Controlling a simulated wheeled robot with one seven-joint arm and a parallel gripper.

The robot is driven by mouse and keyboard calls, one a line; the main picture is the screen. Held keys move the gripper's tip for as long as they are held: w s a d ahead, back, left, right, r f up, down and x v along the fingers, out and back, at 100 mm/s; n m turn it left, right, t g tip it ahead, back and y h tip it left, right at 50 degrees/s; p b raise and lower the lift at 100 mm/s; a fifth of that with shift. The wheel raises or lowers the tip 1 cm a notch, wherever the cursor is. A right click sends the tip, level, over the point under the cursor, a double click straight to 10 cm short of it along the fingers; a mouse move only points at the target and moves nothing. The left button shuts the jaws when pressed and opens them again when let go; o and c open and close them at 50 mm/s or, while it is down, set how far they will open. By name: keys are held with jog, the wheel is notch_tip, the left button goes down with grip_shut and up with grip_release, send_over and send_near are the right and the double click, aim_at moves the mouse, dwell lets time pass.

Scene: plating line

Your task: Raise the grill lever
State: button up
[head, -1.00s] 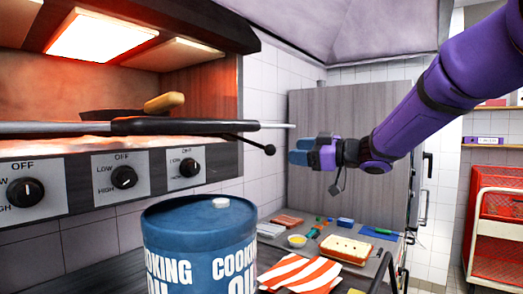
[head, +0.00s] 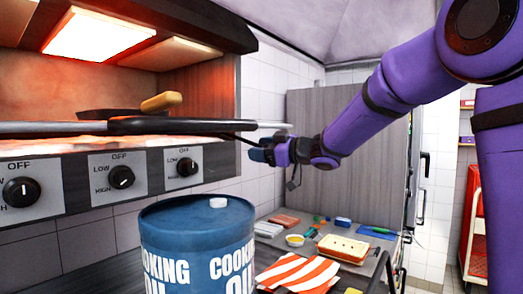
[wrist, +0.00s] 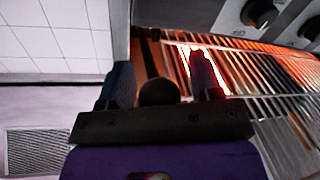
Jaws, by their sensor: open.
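In the wrist view, the lever's dark round knob (wrist: 158,93) sits between the two fingers of my gripper (wrist: 163,82). The fingers are open, one on each side of the knob, with a gap visible to the right finger. Whether the left finger touches the knob I cannot tell.
A blue cooking oil drum (head: 197,240) stands below. A striped cloth (head: 297,272) and a sandwich tray (head: 343,248) lie on the counter.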

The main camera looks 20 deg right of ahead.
jog(key=shift+c, duration=0.4)
grip_shut()
jog(key=shift+s+d+r, duration=0.1)
jog(key=shift+s+r, duration=0.05)
jog(key=shift+r, duration=0.7)
jog(key=shift+s+d+r, duration=0.1)
jog(key=shift+r, duration=0.7)
jog(key=shift+o, duration=0.4)
grip_release()
jog(key=shift+f, duration=0.1)
jog(key=v, duration=1.1)
jog(key=shift+w, duration=0.1)
